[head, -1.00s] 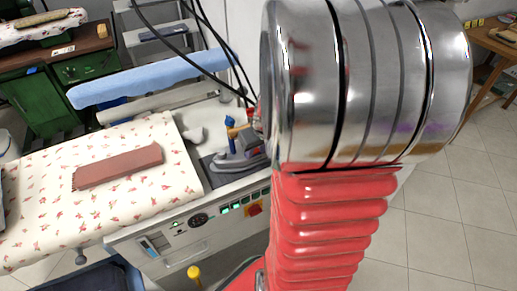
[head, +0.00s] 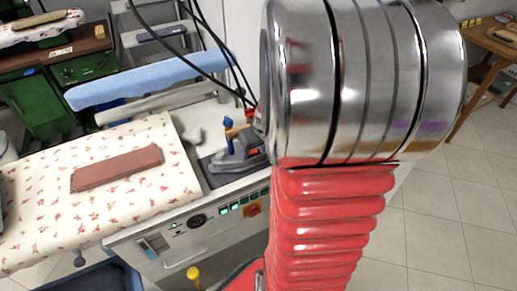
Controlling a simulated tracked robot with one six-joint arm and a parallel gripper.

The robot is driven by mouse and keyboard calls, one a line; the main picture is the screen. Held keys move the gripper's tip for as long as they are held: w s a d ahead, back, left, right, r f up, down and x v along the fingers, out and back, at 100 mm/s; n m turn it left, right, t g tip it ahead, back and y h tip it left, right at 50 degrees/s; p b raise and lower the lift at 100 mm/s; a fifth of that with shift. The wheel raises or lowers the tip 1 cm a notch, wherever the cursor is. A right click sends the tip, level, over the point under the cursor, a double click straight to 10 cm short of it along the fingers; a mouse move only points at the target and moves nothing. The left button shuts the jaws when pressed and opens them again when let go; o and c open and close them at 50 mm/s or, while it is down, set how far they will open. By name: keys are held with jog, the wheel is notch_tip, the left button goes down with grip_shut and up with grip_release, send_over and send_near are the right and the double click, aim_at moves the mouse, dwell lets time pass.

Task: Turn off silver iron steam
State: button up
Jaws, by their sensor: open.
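The silver iron (head: 236,160) rests on a dark pad at the right end of the ironing station. It has a dark body, a wooden-coloured handle part and a blue piece on top. Below it, the station's front panel (head: 205,219) carries a round dial, a row of green-lit switches (head: 238,207) and a red-and-yellow switch (head: 253,209). My chrome and red arm fills the middle right of the head view and covers what lies behind it. My gripper is outside the picture.
A blue padded sleeve board (head: 150,78) stands behind. Dark cables hang down near the iron. A wooden table (head: 495,38) stands far right; tiled floor there is clear.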

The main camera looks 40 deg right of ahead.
jog(key=shift+r, duration=0.15)
jog(key=shift+s+r, duration=0.15)
jog(key=shift+r, duration=0.4)
jog(key=v, duration=1.2)
jog(key=shift+s, duration=0.25)
jog(key=shift+a, duration=0.1)
jog(key=shift+r, duration=0.1)
